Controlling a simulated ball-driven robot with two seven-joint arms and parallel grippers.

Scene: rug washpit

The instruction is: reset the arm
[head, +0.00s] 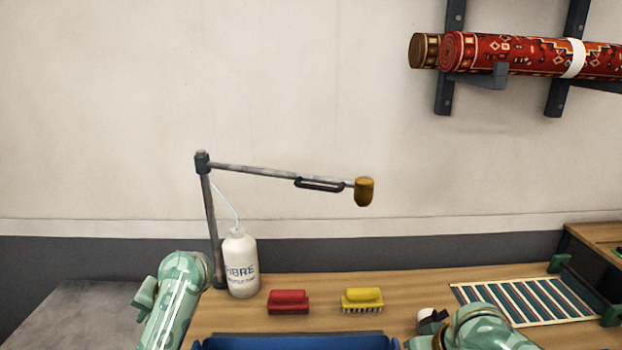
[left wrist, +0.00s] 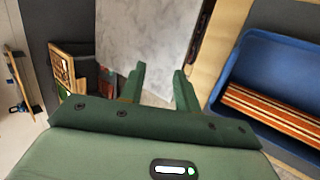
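A jointed grey arm (head: 265,171) on an upright post (head: 211,220) stands at the back left of the wooden bench in the head view. It reaches out to the right, with a black handle (head: 319,184) near its far part and a brass-coloured head (head: 364,191) hanging at its end. Neither of my grippers touches it. My left gripper (left wrist: 158,78) shows in the left wrist view, its green fingers apart with nothing between them.
A white bottle (head: 241,265) stands beside the post. A red brush (head: 288,302) and a yellow brush (head: 362,299) lie on the bench (head: 410,284). A blue tub (left wrist: 262,62) holds a striped rug (left wrist: 265,112). Rolled rugs (head: 520,54) hang above.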

